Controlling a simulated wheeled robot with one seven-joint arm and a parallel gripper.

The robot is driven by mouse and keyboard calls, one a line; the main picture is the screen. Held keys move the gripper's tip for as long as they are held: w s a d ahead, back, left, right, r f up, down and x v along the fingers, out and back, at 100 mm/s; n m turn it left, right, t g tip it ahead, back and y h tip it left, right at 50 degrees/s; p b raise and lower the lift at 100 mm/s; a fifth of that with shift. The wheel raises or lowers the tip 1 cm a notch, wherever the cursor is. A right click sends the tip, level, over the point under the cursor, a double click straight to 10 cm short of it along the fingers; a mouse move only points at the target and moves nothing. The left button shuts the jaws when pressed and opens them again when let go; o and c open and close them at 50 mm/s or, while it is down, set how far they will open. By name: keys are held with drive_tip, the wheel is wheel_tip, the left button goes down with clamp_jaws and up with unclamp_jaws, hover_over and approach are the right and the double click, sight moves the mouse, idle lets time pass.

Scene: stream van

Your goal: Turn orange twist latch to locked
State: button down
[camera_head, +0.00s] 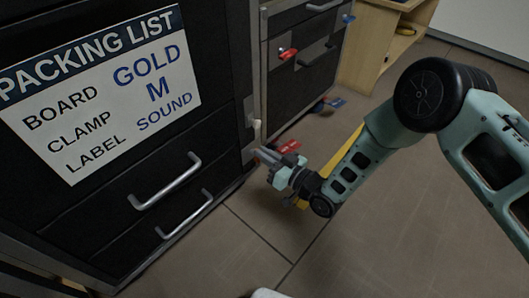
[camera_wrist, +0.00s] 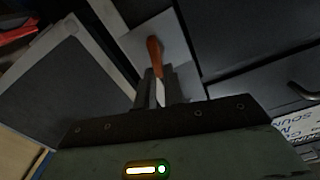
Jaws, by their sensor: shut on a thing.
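The orange twist latch (camera_wrist: 154,53) shows in the wrist view as a narrow handle on a light grey plate (camera_wrist: 168,44). My gripper (camera_wrist: 159,80) is shut on its near end, and the rest of the handle sticks out past the fingertips. In the head view my gripper (camera_head: 262,155) reaches the right edge of the dark cabinet front, beside a small pale fitting. The orange of the latch is not clear there. The fingers hide the gripped part, and I cannot tell whether the latch stands at locked.
A packing list sign (camera_head: 105,85) and two bar handles, one above the other (camera_head: 165,182), are on the dark cabinet. A red latch (camera_head: 288,54) and a blue latch (camera_head: 348,18) are on the cabinet behind. A wooden shelf (camera_head: 375,45) stands farther back. Bare floor lies in front.

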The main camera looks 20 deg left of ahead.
drive_tip(key=m, duration=0.2)
drive_tip(key=m+p, duration=0.1)
drive_tip(key=shift+w+d+f+m, duration=0.2)
drive_tip(key=shift+w+m, duration=0.1)
drive_tip(key=shift+m, duration=0.1)
drive_tip(key=m, duration=0.3)
drive_tip(key=shift+w+d+f+m, duration=0.1)
drive_tip(key=shift+w+f+m, duration=0.1)
drive_tip(key=shift+f+m, duration=0.1)
drive_tip(key=m, duration=0.3)
drive_tip(key=shift+w+f+m+b, duration=0.15)
drive_tip(key=shift+f+m+b, duration=0.15)
drive_tip(key=shift+b, duration=0.1)
drive_tip(key=shift+f+m+b, duration=0.15)
drive_tip(key=shift+m+b, duration=0.2)
drive_tip(key=shift+m, duration=0.7)
drive_tip(key=shift+f+m+b, duration=0.15)
drive_tip(key=shift+m+b, duration=0.15)
drive_tip(key=shift+m, duration=0.75)
drive_tip(key=c, duration=1.5)
unclamp_jaws()
drive_tip(key=shift+d, duration=0.1)
drive_tip(key=p+v, duration=0.7)
drive_tip(key=v, duration=1)
